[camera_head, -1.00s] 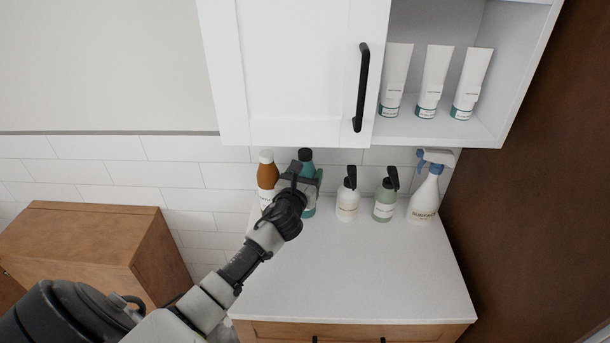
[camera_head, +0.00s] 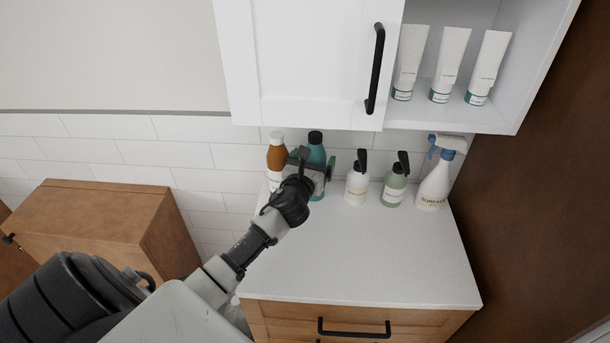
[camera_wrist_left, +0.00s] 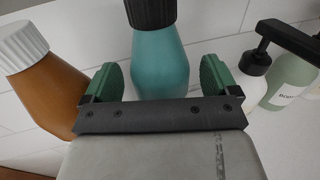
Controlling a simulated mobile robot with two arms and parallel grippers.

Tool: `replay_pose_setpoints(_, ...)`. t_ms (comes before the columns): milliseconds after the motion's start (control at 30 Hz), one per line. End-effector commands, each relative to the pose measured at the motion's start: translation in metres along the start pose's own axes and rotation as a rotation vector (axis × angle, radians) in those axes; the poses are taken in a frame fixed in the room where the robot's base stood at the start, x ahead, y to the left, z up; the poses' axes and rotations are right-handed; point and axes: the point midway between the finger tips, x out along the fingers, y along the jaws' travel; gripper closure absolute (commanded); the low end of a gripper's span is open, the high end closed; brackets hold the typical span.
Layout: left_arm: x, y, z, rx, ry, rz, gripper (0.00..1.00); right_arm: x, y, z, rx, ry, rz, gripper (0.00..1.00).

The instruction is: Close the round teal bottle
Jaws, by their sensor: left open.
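The round teal bottle (camera_head: 317,155) stands upright at the back of the white counter, with a black cap (camera_head: 315,137) sitting on its top. It also shows in the left wrist view (camera_wrist_left: 160,62), where the cap is cut off by the top edge. My left gripper (camera_head: 317,161) is open, with one green finger on each side of the bottle. The gripper hides part of the bottle's lower body in the head view. My right gripper is out of view.
A brown bottle with a white cap (camera_head: 277,157) stands close on the left. A white pump bottle (camera_head: 356,188), a green pump bottle (camera_head: 394,188) and a spray bottle (camera_head: 434,186) stand to the right. A white wall cabinet (camera_head: 305,70) hangs above. The counter's front (camera_head: 365,260) is clear.

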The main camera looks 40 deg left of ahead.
Motion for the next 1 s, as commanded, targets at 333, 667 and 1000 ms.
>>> replay_pose_setpoints(333, -0.075, -0.001, -0.002, 0.0, 0.001, -0.003, 0.11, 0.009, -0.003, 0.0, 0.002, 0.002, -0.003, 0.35)
replay_pose_setpoints(667, -0.105, 0.0, 0.0, -0.001, -0.001, -0.002, 0.11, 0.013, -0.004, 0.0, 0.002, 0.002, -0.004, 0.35)
replay_pose_setpoints(1000, -0.106, 0.0, 0.001, -0.001, -0.001, -0.001, 0.11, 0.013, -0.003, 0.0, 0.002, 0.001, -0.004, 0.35)
